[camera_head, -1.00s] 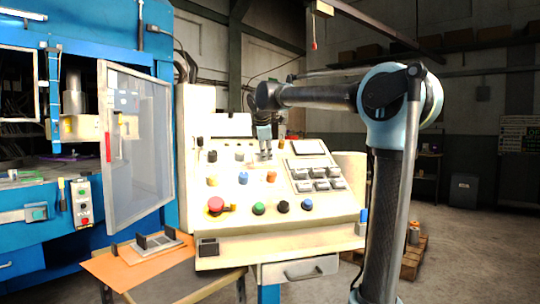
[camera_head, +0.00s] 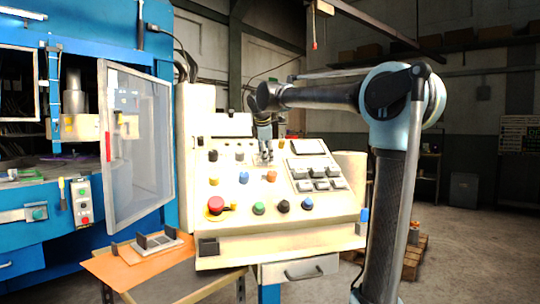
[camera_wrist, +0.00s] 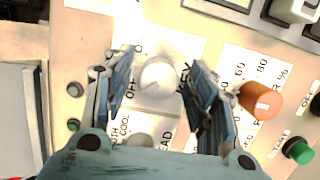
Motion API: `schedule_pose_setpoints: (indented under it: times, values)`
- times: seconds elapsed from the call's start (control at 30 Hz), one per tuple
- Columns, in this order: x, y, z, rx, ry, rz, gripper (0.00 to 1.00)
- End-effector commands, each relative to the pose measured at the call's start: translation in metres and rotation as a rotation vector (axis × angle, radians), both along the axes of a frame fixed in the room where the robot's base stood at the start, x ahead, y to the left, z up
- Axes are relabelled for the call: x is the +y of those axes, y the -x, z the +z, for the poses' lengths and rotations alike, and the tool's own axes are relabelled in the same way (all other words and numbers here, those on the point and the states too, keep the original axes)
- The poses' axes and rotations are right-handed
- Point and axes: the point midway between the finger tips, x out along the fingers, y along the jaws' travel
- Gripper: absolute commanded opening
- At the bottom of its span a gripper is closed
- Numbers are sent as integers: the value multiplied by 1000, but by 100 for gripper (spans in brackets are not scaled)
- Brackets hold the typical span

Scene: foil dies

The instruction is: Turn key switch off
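The key switch (camera_wrist: 158,76) is a round pale metal knob on the cream control panel (camera_head: 330,215). My gripper (camera_wrist: 158,95) is open, with a finger on each side of the switch and a gap on both sides. In the head view my gripper (camera_head: 266,150) hangs in front of the panel's upper middle and hides the switch there. Whether the fingertips reach the panel face is hard to tell.
An orange knob (camera_wrist: 261,100) stands close to my right finger in the wrist view, with a green button (camera_wrist: 298,150) beyond it. The panel also carries a red emergency button (camera_head: 216,204) and grey keys (camera_head: 318,179). A glass guard door (camera_head: 135,145) stands to the left.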

Motion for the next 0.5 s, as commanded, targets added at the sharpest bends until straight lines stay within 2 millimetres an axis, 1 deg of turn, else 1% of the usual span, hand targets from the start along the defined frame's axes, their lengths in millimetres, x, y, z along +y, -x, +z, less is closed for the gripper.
schedule_pose_setpoints:
  times: [0.27,0.37,0.5]
  values:
    - [0,2,3,-1,1,0,52]
    - [0,8,11,-1,0,0,52]
    - [1,22,30,-2,1,2,52]
